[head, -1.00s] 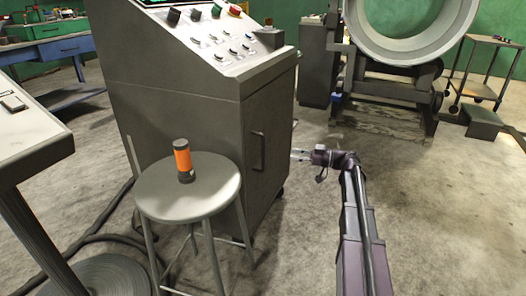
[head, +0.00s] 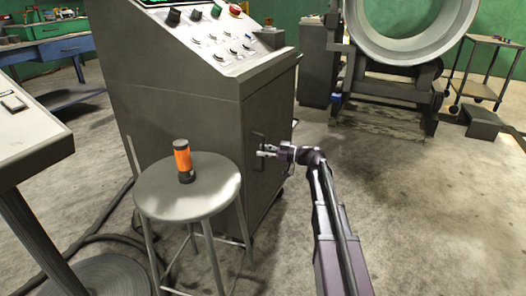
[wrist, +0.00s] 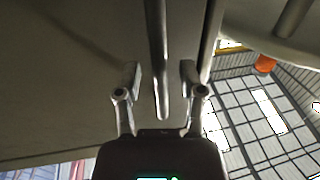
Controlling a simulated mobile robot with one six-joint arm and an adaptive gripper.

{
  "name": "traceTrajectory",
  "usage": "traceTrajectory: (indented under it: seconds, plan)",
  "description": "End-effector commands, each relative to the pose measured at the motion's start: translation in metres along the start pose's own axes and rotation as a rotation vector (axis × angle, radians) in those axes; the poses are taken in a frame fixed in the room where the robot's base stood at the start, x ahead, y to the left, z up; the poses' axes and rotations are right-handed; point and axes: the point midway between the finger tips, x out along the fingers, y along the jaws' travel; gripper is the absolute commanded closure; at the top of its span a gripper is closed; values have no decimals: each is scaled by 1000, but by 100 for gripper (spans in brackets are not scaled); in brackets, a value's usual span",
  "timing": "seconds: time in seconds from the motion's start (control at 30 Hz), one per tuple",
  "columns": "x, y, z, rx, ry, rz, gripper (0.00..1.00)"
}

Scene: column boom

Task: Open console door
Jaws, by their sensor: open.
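The grey console (head: 180,90) stands in the middle of the head view, and its door (head: 262,195) looks shut. A dark upright bar handle (head: 256,139) is on the door. My gripper (head: 264,152) is at the handle, reaching in from the right, with its fingers open. In the wrist view the handle (wrist: 157,50) runs down between the two spread fingers of my gripper (wrist: 161,74). I see a gap on each side of it. I cannot tell whether either finger touches it.
A round stool (head: 165,205) with an orange and black cylinder (head: 183,160) on it stands close to the console's front, left of my gripper. A white-topped table (head: 30,130) is at the left. The floor to the right of my arm is clear.

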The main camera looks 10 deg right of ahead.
Motion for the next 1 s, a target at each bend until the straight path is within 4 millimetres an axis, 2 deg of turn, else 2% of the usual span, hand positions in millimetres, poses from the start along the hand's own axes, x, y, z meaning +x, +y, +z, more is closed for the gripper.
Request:
traceTrajectory:
  seconds: [0.33,0.37,0.5,0.53,1.0]
  plan:
    - [2,0,0,0,0,1,49]
    - [2,0,0,0,0,1,52]
    - [2,0,0,0,0,1,93]
    - [2,0,0,0,0,1,100]
    - [2,1,0,0,0,-4,100]
